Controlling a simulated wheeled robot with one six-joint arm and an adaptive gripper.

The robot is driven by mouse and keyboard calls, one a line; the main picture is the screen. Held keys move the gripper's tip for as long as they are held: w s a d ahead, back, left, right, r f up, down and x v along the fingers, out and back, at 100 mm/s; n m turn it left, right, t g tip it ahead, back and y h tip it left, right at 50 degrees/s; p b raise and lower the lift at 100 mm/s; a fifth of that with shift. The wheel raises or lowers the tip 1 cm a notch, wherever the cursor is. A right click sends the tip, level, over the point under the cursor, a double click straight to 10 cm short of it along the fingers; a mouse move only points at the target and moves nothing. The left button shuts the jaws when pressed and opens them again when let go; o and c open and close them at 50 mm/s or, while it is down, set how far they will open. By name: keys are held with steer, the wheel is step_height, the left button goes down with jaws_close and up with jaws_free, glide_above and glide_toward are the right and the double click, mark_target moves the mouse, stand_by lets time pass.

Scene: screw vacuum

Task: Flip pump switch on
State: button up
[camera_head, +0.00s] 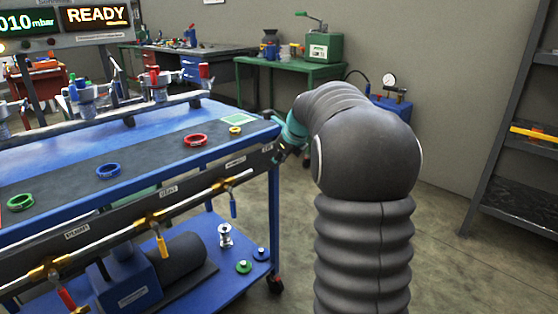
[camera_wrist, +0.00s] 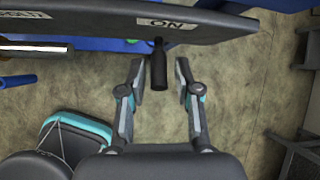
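In the wrist view a black switch lever (camera_wrist: 159,66) sticks out from the edge of a dark panel (camera_wrist: 95,22). A white label (camera_wrist: 168,23) reading ON sits on the panel above the lever. My gripper (camera_wrist: 158,82) is open, with one finger on each side of the lever and a visible gap to both. In the head view my gripper (camera_head: 287,146) is at the right end of the blue cart's front panel, partly hidden by my arm. The lever cannot be made out there. The pump (camera_head: 135,280) is on the cart's lower shelf.
The blue cart (camera_head: 60,148) carries green, blue and red rings (camera_head: 196,140). A display (camera_head: 97,14) reads READY. A dark shelf rack (camera_head: 510,190) stands right; floor between is clear.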

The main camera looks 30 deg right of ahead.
steer(key=shift+s, duration=0.1)
steer(key=v, duration=1.2)
stand_by(0.4)
